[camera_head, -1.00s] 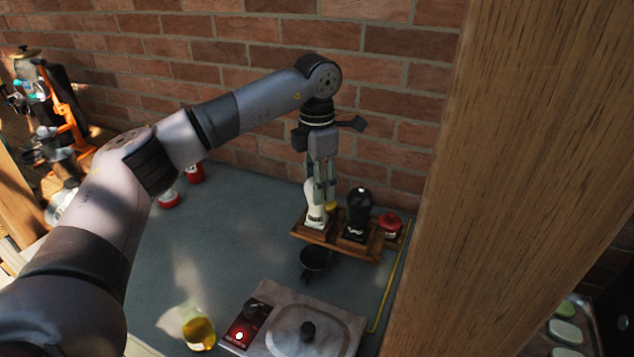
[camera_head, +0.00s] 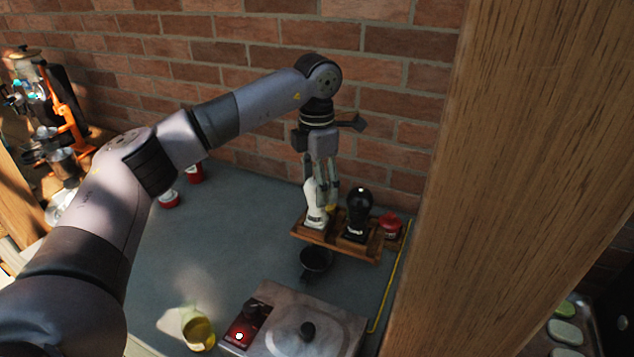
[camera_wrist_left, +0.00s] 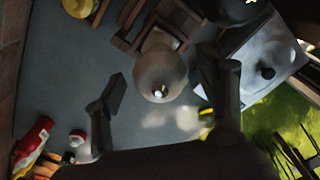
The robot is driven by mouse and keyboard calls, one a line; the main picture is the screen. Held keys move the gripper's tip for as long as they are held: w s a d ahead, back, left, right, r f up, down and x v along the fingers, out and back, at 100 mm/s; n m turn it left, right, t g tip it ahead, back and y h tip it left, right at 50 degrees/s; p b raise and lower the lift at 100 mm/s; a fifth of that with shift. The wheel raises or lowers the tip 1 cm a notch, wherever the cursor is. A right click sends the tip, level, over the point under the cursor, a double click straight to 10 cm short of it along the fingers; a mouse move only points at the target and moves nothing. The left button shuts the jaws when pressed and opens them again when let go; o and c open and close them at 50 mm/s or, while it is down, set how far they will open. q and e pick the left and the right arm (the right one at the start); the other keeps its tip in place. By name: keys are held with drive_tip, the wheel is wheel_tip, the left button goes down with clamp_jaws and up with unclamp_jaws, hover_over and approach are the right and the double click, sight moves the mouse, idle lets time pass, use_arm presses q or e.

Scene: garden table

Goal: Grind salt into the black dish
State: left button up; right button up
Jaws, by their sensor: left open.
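The white grinder (camera_head: 315,213) stands upright on a wooden rack (camera_head: 313,236), and the black grinder (camera_head: 358,213) stands to its right. My left gripper (camera_head: 322,193) points down at the white grinder, with its fingers open. In the left wrist view the white grinder's rounded top (camera_wrist_left: 160,70) lies between the two spread fingers, with gaps on both sides. The black dish (camera_head: 316,262) sits on the grey table in front of the rack. My right gripper is not in view.
A brick wall (camera_head: 250,60) rises close behind the rack. A red-lidded jar (camera_head: 390,224) stands at the rack's right end. A wooden post (camera_head: 520,150) stands at right. The table's middle-left is clear.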

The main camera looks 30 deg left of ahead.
use_arm(q)
wheel_tip(320, 180, up, 12)
idle(0.6)
